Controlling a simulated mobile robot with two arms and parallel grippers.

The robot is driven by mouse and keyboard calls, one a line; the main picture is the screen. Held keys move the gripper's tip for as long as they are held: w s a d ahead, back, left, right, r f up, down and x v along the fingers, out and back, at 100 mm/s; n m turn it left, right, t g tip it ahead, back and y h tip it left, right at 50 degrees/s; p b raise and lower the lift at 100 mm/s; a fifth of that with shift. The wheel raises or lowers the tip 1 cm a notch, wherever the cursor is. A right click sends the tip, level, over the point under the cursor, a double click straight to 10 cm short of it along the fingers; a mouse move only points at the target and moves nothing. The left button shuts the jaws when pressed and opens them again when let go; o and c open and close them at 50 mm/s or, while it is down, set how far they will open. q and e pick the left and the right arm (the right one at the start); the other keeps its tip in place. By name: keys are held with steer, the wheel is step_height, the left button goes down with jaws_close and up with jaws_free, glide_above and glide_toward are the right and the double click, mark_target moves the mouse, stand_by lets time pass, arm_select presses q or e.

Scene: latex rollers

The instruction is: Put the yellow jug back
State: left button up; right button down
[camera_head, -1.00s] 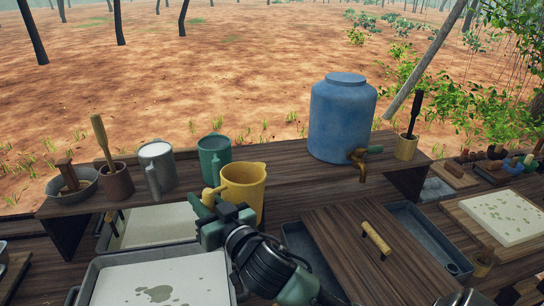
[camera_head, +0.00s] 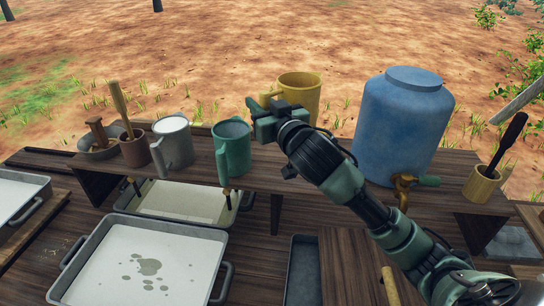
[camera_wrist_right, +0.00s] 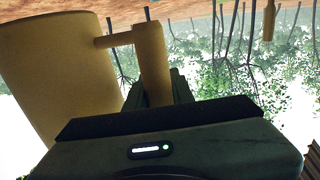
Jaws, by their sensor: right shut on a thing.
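The yellow jug (camera_head: 300,94) is upright at the back of the raised wooden shelf (camera_head: 262,172), between the green jug and the blue barrel. My right gripper (camera_head: 268,112) is shut on its handle, on the jug's left side. The right wrist view shows the jug's side (camera_wrist_right: 55,75) and its handle (camera_wrist_right: 152,62) between my fingers. My right wrist hides the jug's base, so I cannot tell whether it touches the shelf. My left gripper is not in view.
On the shelf stand a grey jug (camera_head: 173,142), a green jug (camera_head: 233,148), a brown pot (camera_head: 135,150) and a blue barrel (camera_head: 402,125) with a tap. A yellow cup (camera_head: 481,185) stands at the right. A metal tray (camera_head: 150,265) of white liquid lies below.

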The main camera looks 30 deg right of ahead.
steer(key=f, duration=1.4)
steer(key=shift+d+f, duration=0.2)
steer(key=shift+f, duration=0.2)
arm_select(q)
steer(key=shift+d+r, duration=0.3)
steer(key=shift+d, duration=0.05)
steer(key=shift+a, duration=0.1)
arm_select(e)
steer(key=c, duration=1.6)
jaws_free()
steer(key=shift+f, duration=0.2)
steer(key=o, duration=0.4)
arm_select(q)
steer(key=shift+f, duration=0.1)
arm_select(e)
steer(key=shift+r, duration=0.2)
